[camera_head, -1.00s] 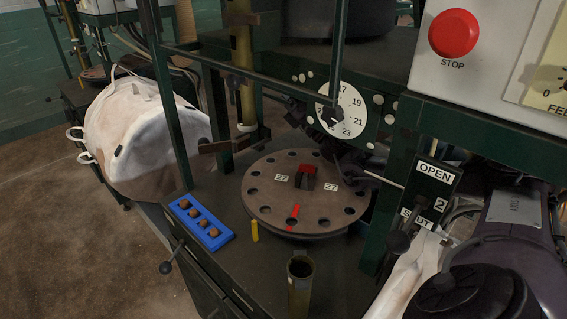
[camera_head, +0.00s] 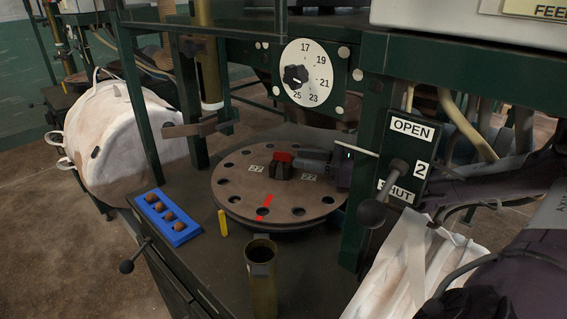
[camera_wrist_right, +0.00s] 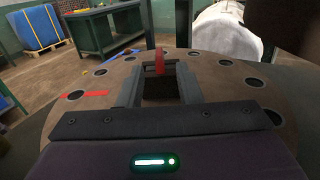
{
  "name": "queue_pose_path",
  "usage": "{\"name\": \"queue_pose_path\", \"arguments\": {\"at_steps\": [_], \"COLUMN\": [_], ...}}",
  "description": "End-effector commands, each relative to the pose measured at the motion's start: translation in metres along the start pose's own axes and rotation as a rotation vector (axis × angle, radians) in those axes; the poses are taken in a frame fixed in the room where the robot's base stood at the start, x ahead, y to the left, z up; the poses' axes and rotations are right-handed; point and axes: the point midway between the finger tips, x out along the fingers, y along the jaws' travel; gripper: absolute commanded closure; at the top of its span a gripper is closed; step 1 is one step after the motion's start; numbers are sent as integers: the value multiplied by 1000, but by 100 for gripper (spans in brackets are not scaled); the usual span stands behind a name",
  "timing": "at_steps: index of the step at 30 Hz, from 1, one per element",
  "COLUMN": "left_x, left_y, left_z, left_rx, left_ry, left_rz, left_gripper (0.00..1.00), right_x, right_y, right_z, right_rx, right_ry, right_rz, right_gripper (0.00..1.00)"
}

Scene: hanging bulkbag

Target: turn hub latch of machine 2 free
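The hub latch, a small black block with a red top (camera_head: 282,165), stands at the centre of the round brown plate (camera_head: 240,199) of machine 2. A red stripe runs on the plate's near side, and labels reading 22 flank the latch. My right gripper (camera_head: 304,160) comes in from the right, low over the plate, with its fingertips at the latch. In the right wrist view its two fingers (camera_wrist_right: 161,78) are apart, on either side of the latch's red part (camera_wrist_right: 160,62), with visible gaps. Contact cannot be told. My left gripper is out of view.
A lever with a black ball knob (camera_head: 372,212) stands by the OPEN/SHUT plate (camera_head: 412,128) at right. A dial (camera_head: 306,72) is above the plate. A blue tray (camera_head: 166,217) of brown balls, a yellow peg (camera_head: 222,223) and an upright tube (camera_head: 262,280) stand in front.

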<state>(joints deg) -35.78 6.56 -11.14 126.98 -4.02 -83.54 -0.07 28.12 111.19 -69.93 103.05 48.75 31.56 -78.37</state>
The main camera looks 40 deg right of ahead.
Motion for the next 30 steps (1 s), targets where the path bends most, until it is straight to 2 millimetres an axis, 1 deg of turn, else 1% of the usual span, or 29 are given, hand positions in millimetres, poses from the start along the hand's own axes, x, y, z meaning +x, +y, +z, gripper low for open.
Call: {"name": "queue_pose_path", "arguments": {"at_steps": [9, 13, 18, 25, 26, 30], "left_x": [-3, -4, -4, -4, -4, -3], "left_y": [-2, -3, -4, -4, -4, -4], "left_z": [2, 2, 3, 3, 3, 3], "left_rx": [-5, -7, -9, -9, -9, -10], "left_ry": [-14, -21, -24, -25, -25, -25], "left_rz": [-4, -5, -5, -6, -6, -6], "left_gripper": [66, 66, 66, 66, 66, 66], "right_x": [48, 64, 74, 74, 74, 74], "right_y": [1, 1, 1, 1, 1, 1], "right_z": [2, 2, 1, 1, 1, 1], "right_rx": [1, 1, 0, 0, 0, 0], "right_ry": [-3, -3, -1, 0, 0, 0], "right_rz": [4, 4, 2, 1, 1, 1], "right_gripper": [68, 68, 68, 68, 71, 89]}}
